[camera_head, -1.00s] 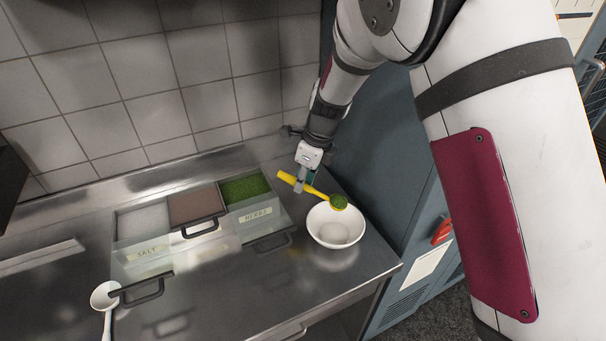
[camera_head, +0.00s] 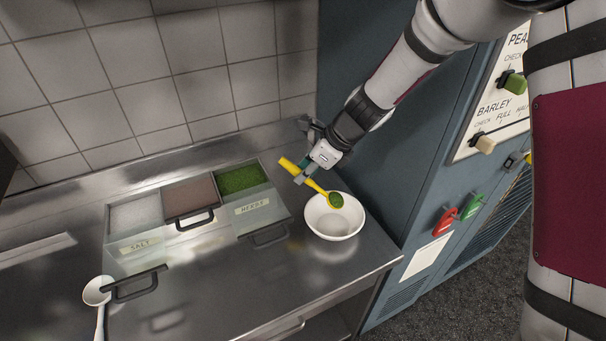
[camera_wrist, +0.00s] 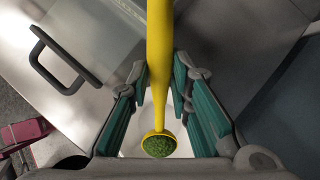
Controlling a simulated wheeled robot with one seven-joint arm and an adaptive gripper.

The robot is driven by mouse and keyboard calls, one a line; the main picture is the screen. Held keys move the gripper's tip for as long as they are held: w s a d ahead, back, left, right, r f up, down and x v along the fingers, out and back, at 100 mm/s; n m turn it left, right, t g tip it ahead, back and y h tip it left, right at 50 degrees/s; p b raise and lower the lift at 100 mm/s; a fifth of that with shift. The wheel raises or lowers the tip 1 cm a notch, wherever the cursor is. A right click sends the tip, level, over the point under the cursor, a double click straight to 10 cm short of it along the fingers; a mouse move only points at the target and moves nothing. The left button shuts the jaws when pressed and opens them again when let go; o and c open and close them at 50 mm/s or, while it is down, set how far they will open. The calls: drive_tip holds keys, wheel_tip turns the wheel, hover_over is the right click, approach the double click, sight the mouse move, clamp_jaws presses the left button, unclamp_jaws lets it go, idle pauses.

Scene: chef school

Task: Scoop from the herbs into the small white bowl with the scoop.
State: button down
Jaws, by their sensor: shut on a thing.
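My gripper (camera_head: 306,173) is shut on the yellow handle of the scoop (camera_head: 318,187). The scoop's round head is filled with green herbs (camera_head: 336,200) and is over the small white bowl (camera_head: 325,228), near its far rim. In the wrist view, the yellow scoop (camera_wrist: 159,60) runs between the fingers, with the herbs (camera_wrist: 158,146) in its head and part of the white bowl behind it. The herbs container (camera_head: 243,180) is left of the bowl, with a clear panel labelled HERBS in front.
Salt (camera_head: 134,215) and a brown-filled container (camera_head: 189,196) stand left of the herbs. A white ladle (camera_head: 98,291) lies at the counter's left. A blue-grey cabinet (camera_head: 410,190) stands right of the bowl. The tiled wall is behind.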

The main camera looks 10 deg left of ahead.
drive_tip(key=shift+s+d+r+t+y+p, duration=0.15)
drive_tip(key=shift+d+r+t+y, duration=0.05)
drive_tip(key=shift+d+r+y, duration=0.5)
drive_tip(key=shift+s+d+r+t+y+p, duration=0.2)
drive_tip(key=shift+d+r+y, duration=0.2)
drive_tip(key=shift+y, duration=0.4)
drive_tip(key=shift+s+d+r+y+p, duration=0.15)
drive_tip(key=shift+d+r+y+p, duration=0.1)
drive_tip(key=shift+d+y, duration=0.15)
drive_tip(key=shift+s+d+r+y+p, duration=0.1)
drive_tip(key=shift+d+y+p, duration=0.15)
drive_tip(key=shift+y, duration=0.25)
drive_tip(key=shift+s+d+r+t+y+p, duration=0.1)
drive_tip(key=shift+d+r+t+y+p, duration=0.1)
drive_tip(key=shift+d+t+y+p, duration=0.3)
drive_tip(key=shift+s+d+r+t+y+p, duration=0.1)
drive_tip(key=shift+d+r+y+p, duration=0.1)
drive_tip(key=shift+d+y, duration=0.35)
